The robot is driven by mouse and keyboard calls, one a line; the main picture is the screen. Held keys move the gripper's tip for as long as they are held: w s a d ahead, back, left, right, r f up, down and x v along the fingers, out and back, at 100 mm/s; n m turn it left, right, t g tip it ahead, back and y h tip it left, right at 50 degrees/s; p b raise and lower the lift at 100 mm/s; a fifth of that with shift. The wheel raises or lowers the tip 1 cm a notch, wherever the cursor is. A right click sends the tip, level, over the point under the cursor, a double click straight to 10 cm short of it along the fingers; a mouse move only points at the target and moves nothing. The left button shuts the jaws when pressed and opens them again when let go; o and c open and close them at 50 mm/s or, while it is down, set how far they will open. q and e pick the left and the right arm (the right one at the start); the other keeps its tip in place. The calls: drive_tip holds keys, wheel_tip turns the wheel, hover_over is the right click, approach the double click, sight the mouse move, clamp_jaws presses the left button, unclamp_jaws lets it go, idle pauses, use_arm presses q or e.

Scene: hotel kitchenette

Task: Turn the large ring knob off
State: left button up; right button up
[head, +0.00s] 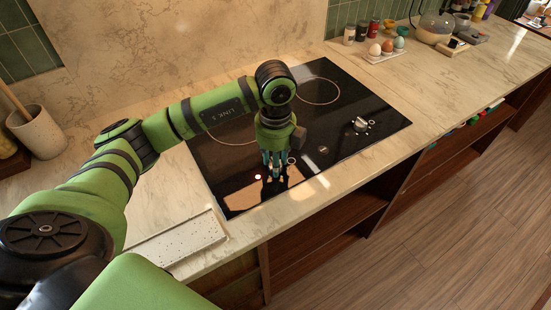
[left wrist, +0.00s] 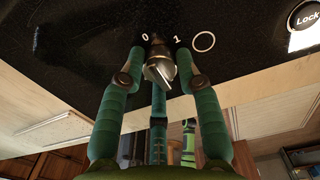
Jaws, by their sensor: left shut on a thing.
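The black glass cooktop (head: 330,150) is set in the counter. My left gripper (head: 274,172) reaches down to its front left part. In the left wrist view my left gripper (left wrist: 160,54) is shut on a silver knob (left wrist: 160,70), with a finger on each side. The marks 0 (left wrist: 145,37) and 1 (left wrist: 177,39) are printed beside the knob. A white ring mark (left wrist: 204,42) is printed just right of the 1. My fingers hide most of this knob in the head view. My right gripper is not in view.
Another knob (head: 361,125) stands on the cooktop's right side. A "Lock" mark (left wrist: 305,19) is on the glass. An egg tray (head: 384,56) and jars stand at the back. A white speckled board (head: 178,240) lies at front left. Open shelves are below.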

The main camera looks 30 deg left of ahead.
use_arm(q)
drive_tip(key=o, duration=1.2)
drive_tip(key=shift+f, duration=0.1)
drive_tip(key=shift+c, duration=0.2)
drive_tip(key=shift+r, duration=0.2)
wheel_tip(320, 180, up, 12)
drive_tip(key=shift+f, duration=0.15)
